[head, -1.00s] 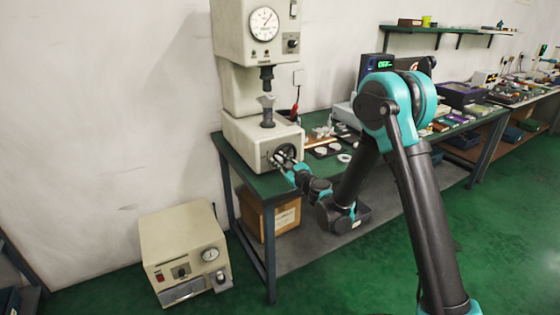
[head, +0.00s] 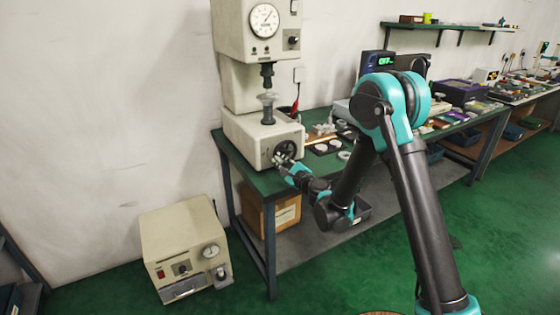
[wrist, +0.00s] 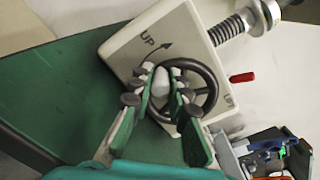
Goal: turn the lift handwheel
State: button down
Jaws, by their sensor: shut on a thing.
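The lift handwheel (head: 288,147) is a dark spoked ring on the front of the cream hardness tester (head: 245,133). In the wrist view the handwheel (wrist: 214,88) has a pale rounded grip (wrist: 160,82) at its left side. My gripper (wrist: 162,74) has its two green-backed fingers on either side of this grip, shut on it. In the head view my gripper (head: 279,160) is at the lower left of the wheel, and most of the ring shows. The fingers hide part of the rim. A curved arrow and the word UP are printed beside the wheel.
The tester's screw column (head: 267,112) rises above the wheel. A red-handled item (wrist: 243,77) is close right of the wheel in the wrist view. The green bench (head: 228,150) holds small parts to the right. A cream box (head: 180,245) stands on the floor.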

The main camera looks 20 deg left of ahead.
jog(key=c, duration=1.4)
grip_release()
jog(key=shift+c, duration=0.2)
jog(key=shift+r, duration=0.1)
notch_tip(320, 180, up, 10)
jog(key=shift+f, duration=0.1)
